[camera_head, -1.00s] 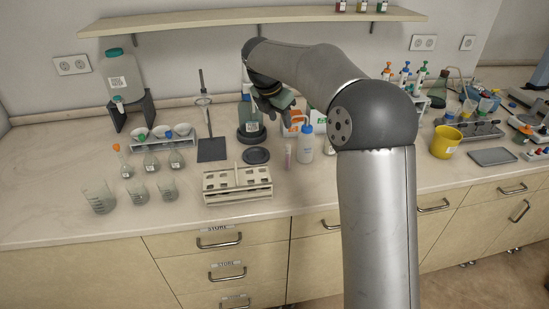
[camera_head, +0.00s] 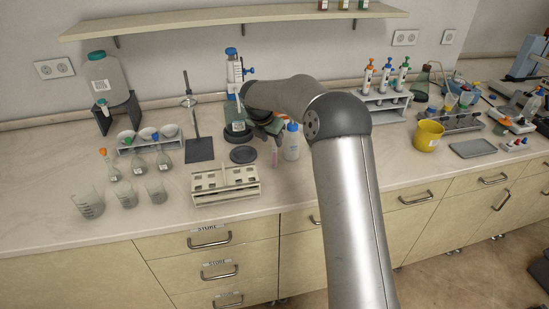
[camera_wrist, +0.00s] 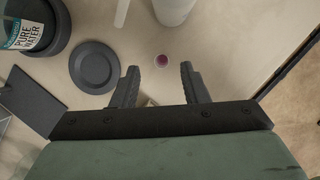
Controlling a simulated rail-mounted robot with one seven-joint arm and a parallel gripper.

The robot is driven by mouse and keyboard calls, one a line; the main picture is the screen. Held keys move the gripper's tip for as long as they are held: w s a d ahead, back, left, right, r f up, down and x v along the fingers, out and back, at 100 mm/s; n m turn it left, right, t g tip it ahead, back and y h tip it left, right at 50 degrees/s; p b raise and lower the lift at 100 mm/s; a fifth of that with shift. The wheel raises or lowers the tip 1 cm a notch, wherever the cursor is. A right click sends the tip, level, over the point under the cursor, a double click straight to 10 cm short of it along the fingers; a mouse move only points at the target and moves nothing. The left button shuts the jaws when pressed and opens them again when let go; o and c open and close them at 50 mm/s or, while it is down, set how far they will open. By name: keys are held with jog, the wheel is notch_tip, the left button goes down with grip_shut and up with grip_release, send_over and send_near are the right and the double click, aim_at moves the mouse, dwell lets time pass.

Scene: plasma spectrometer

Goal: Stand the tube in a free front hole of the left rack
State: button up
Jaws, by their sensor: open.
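The tube (camera_head: 275,158) is slim, pink and upright on the bench, just left of the white wash bottle. In the wrist view its round magenta top (camera_wrist: 162,60) shows from above, between and slightly beyond my open fingertips. My gripper (camera_wrist: 159,71) is open and empty above the tube, apart from it. In the head view my gripper (camera_head: 273,130) is partly hidden by my arm. The left rack (camera_head: 226,196) is a pale rack near the bench's front edge, left of the tube.
The wash bottle (camera_head: 291,145) stands close to the tube. A dark round plate (camera_head: 243,155) lies to its left, with a pure water bottle (camera_wrist: 28,25) behind. Flasks and beakers (camera_head: 88,203) stand left of the rack. Bare bench lies between rack and tube.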

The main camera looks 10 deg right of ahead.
aim_at(275, 156)
jog(key=shift+p+x, duration=0.55)
jog(key=shift+x, duration=1.75)
jog(key=shift+d, duration=0.15)
jog(key=shift+c, duration=0.3)
grip_shut()
jog(key=shift+r, duration=0.1)
